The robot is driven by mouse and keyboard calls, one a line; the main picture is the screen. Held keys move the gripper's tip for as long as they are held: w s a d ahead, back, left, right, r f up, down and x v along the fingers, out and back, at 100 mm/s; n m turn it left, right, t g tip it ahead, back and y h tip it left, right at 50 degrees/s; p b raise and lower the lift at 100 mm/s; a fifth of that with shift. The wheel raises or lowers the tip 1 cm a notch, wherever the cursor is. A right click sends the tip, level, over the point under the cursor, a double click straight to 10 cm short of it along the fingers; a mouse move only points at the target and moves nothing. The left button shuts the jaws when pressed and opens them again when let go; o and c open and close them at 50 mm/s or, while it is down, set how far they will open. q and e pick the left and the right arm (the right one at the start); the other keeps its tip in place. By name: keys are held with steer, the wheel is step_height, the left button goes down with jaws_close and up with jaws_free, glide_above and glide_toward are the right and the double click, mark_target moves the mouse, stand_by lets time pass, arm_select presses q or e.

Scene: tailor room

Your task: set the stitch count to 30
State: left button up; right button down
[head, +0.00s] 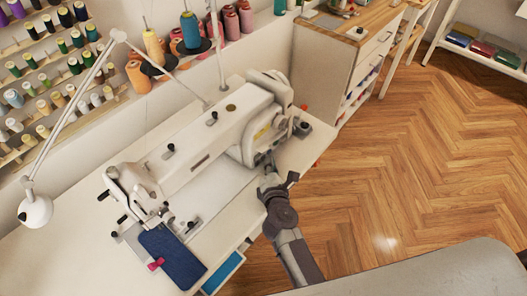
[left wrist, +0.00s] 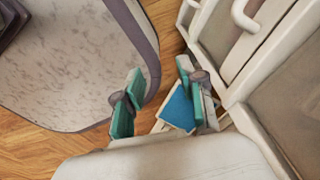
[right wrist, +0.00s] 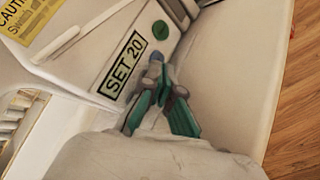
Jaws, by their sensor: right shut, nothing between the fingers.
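The white sewing machine (head: 205,135) stands on a white table. In the right wrist view its label (right wrist: 122,66) reads "SET 20" in black on a green plate. A round green button (right wrist: 160,30) sits beyond the label, and a small blue-grey part (right wrist: 153,57) lies just past my fingertips. My right gripper (head: 267,166) is at the machine's right end. In the right wrist view its teal fingers (right wrist: 160,82) are closed together and empty, beside the label; contact cannot be told. My left gripper (left wrist: 160,88) has its fingers apart and empty; it is outside the head view.
Blue fabric (head: 172,258) with a red clip lies at the needle end. A lamp (head: 36,210) and thread spools (head: 190,30) stand behind. An open drawer (head: 223,271) with blue inside is at the table front. Wooden floor (head: 420,170) is clear to the right.

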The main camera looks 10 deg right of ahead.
steer(key=shift+w+a+r, duration=0.15)
steer(key=shift+w+a, duration=0.15)
steer(key=shift+w, duration=0.1)
stand_by(0.5)
steer(key=shift+s+d+r, duration=0.15)
steer(key=shift+s+d, duration=0.05)
steer(key=shift+s, duration=0.55)
steer(key=s+d, duration=0.2)
steer(key=s, duration=0.1)
steer(key=shift+s+d+p, duration=0.15)
steer(key=shift+d+p, duration=0.15)
steer(key=shift+p, duration=0.05)
steer(key=shift+s+d, duration=0.65)
steer(key=shift+d, duration=0.05)
stand_by(1.3)
